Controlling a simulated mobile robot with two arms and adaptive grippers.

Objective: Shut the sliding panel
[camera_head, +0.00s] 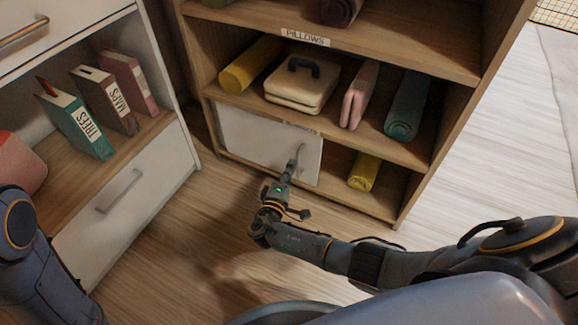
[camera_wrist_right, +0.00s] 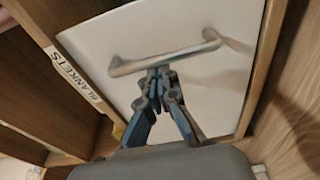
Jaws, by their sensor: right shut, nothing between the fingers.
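The white sliding panel (camera_head: 248,137) covers the left part of the bottom compartment of the wooden shelf unit. Its metal handle (camera_head: 299,153) is near its right edge. The right part of that compartment is open. My right gripper (camera_head: 290,171) is at the handle with its fingers shut. In the right wrist view the shut fingertips (camera_wrist_right: 158,74) meet the middle of the handle bar (camera_wrist_right: 190,52), with the panel (camera_wrist_right: 155,30) behind; I cannot tell if they touch it. My left arm shows at the lower left, but its gripper is out of view.
A yellow roll (camera_head: 364,172) lies in the open right part of the compartment. The shelf above holds rolls, a cream case (camera_head: 301,84) and pink items. A white drawer cabinet (camera_head: 150,190) with books stands left. Wooden floor in front is clear.

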